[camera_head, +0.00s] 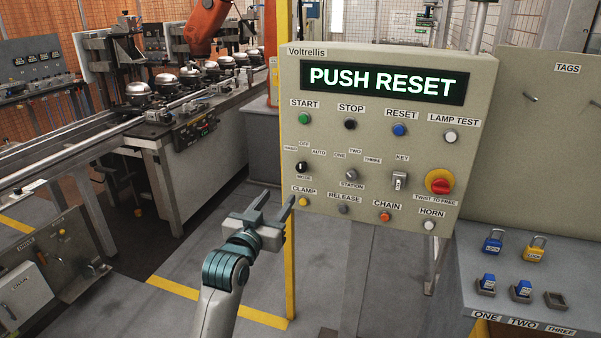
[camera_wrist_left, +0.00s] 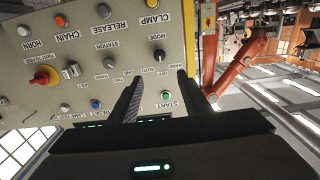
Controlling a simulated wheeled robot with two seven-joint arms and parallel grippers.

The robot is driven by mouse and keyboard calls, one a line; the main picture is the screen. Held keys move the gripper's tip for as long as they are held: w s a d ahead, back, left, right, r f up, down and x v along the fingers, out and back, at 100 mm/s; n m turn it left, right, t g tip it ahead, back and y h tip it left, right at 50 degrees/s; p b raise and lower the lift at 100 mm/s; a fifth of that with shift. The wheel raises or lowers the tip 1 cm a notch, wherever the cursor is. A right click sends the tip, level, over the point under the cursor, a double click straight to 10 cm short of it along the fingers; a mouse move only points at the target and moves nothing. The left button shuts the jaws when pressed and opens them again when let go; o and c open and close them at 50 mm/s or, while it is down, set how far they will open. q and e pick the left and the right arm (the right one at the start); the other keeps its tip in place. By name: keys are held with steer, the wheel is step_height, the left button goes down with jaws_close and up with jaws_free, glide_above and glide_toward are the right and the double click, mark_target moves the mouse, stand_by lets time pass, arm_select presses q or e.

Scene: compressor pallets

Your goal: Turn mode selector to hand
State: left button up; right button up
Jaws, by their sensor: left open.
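The mode selector (camera_head: 301,167) is a small black knob with a light mark, at the left of the grey Voltrellis control panel (camera_head: 480,110). HAND, OFF and AUTO labels sit around its top. I cannot tell for sure which label the mark points to. In the wrist view the mode selector (camera_wrist_left: 159,56) appears beyond my fingertips, roughly between them. My left gripper (camera_head: 277,205) is open and empty, below and left of the selector in the head view, apart from it. It also shows in the left wrist view (camera_wrist_left: 159,80). My right gripper is out of view.
The panel's display (camera_head: 383,82) reads PUSH RESET. The start button (camera_head: 305,119), clamp button (camera_head: 303,202), station knob (camera_head: 351,174) and red stop (camera_head: 439,182) are nearby. A yellow post (camera_head: 284,60) stands at the panel's left edge. Padlocks (camera_head: 493,242) lie at right.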

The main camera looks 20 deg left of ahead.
mark_target(301, 168)
arm_select(q)
steer(key=shift+w, duration=0.1)
steer(key=w+p, duration=0.1)
steer(key=w, duration=0.4)
steer(key=w+p, duration=0.1)
steer(key=w, duration=0.4)
steer(key=w+p, duration=0.1)
steer(key=w, duration=0.5)
steer(key=shift+d, duration=0.25)
steer(key=shift+w, duration=0.65)
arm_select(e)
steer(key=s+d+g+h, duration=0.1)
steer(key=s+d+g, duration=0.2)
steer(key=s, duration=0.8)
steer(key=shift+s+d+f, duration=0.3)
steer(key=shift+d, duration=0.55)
arm_select(q)
steer(key=shift+c, duration=0.6)
steer(key=c, duration=0.9)
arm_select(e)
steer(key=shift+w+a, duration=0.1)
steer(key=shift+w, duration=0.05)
